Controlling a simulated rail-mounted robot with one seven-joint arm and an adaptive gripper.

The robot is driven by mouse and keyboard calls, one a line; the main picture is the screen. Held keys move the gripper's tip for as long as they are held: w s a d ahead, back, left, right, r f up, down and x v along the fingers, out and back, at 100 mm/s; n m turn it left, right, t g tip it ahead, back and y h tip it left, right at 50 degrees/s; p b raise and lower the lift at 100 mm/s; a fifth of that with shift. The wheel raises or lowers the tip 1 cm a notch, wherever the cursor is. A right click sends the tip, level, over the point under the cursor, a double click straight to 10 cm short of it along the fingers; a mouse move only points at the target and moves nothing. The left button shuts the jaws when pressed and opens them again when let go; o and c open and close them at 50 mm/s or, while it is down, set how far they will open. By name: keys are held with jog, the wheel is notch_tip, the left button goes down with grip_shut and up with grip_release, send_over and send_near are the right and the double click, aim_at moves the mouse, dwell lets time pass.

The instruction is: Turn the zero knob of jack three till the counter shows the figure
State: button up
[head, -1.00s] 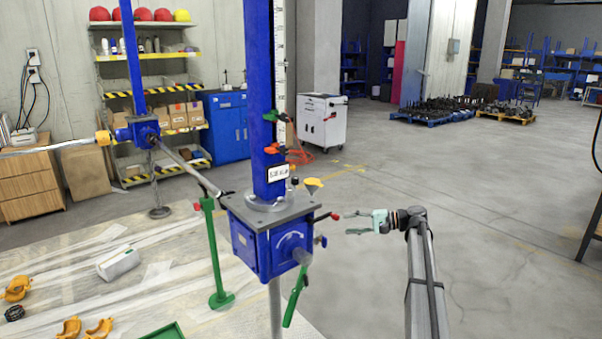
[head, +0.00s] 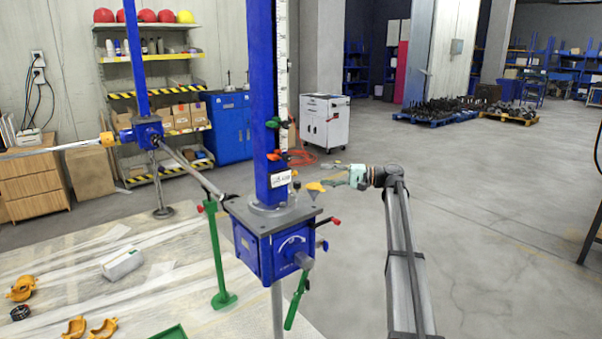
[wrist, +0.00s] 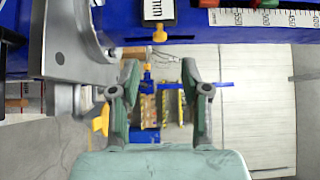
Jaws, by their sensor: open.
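The near jack has a tall blue column (head: 262,90) and a blue gearbox (head: 265,248). Which jack number it is cannot be told. A white counter plate (head: 281,179) sits low on the column; its figure is too small to read. In the wrist view the counter (wrist: 158,10) is cut off at the top edge, with only "mm" legible. A small yellow knob (wrist: 160,34) sits by its edge. My gripper (head: 332,176) is open and empty, to the right of the column, pointing toward it. In the wrist view my gripper's fingers (wrist: 160,82) are spread, apart from the knob.
A red clip (head: 277,155) and a green clip (head: 274,122) are on the column beside the white scale (head: 282,70). A second blue jack (head: 148,132) stands behind left. Floor right is open.

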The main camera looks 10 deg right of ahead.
aim_at(293, 174)
jog(key=p+x, duration=0.1)
jog(key=x, duration=0.8)
grip_shut()
